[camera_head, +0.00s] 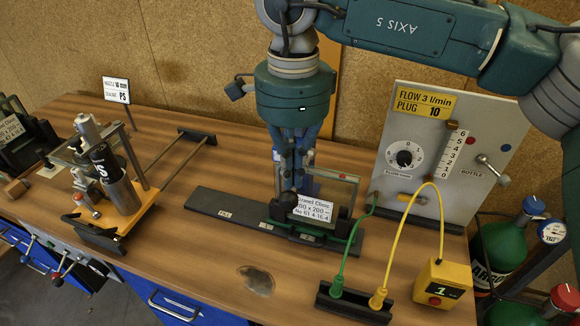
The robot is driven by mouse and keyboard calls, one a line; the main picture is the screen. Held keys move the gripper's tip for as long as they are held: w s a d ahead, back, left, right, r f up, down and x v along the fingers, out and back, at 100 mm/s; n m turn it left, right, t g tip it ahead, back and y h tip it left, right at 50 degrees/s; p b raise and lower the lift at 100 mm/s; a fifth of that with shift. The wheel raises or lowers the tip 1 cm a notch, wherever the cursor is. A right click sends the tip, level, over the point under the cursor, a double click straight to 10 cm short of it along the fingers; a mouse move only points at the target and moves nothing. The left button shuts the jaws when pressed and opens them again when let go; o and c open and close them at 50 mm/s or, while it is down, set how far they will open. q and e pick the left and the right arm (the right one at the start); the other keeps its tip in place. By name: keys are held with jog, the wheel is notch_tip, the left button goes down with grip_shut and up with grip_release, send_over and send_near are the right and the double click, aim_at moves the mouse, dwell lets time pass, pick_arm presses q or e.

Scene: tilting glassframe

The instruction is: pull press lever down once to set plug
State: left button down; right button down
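My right gripper (293,188) points straight down in the middle of the bench, at a small upright glass frame (345,190) with a white label. Its dark fingers are close together by the upper left part of the frame. I cannot tell whether they touch it or hold anything. My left gripper is not in view. No lever is clearly marked as the press lever. A plug is not clearly visible.
The grey panel (470,110) with dial and gauge stands right. A black holder (352,304) with green and yellow hoses and a yellow box (443,283) are at front right. A metal cylinder station (122,193) stands left.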

notch_tip(320, 180, up, 10)
jog(key=p, duration=0.6)
jog(key=shift+p, duration=0.4)
